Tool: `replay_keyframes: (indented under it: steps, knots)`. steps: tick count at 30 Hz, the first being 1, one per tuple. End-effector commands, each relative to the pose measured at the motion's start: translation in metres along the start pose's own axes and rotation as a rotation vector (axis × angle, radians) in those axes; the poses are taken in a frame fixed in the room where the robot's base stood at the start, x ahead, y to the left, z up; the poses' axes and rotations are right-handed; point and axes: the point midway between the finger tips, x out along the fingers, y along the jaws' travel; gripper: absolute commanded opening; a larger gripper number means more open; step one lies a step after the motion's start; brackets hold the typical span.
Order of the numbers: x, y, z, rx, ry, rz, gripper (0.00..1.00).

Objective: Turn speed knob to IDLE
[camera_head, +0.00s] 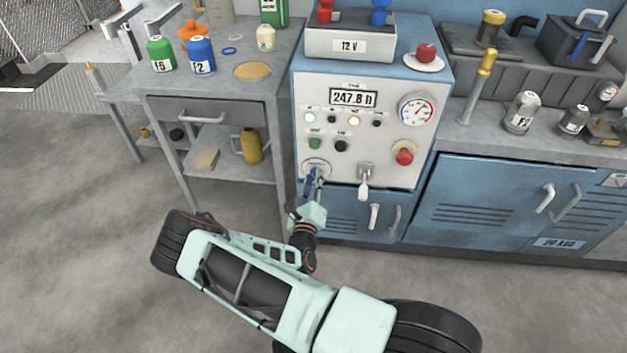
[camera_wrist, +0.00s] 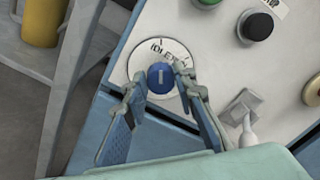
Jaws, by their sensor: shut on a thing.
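The speed knob (camera_wrist: 161,76) is round and blue with a short white line on its face. It sits in the middle of a white dial plate (camera_wrist: 138,66), which also shows low on the left of the panel in the head view (camera_head: 316,164). IDLE is printed above the knob in the wrist view; the white line stands nearly upright below that print. Other dial print is partly hidden by a finger. My gripper (camera_wrist: 160,86) has one finger on each side of the knob and is shut on it. In the head view my gripper (camera_head: 312,184) hides the knob.
A grey toggle lever (camera_head: 364,180) sticks out just right of the dial. A red knob (camera_head: 404,157), green button (camera_head: 315,144) and black button (camera_head: 341,146) are on the same panel. A grey bench (camera_head: 220,83) stands to the left, blue cabinets (camera_head: 490,200) to the right.

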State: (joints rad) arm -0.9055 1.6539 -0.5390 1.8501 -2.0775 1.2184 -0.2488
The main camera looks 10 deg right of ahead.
Motion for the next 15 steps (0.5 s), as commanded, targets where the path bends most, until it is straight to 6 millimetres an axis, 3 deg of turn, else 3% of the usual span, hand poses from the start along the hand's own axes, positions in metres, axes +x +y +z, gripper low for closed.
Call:
replay_keyframes:
  steps: [6,15]
  knots:
    - [-0.0006,0.0003,-0.001,-0.002,0.002,0.001,0.43]
    - [-0.0038,0.0005,-0.0002,0.0,0.001,0.001,0.43]
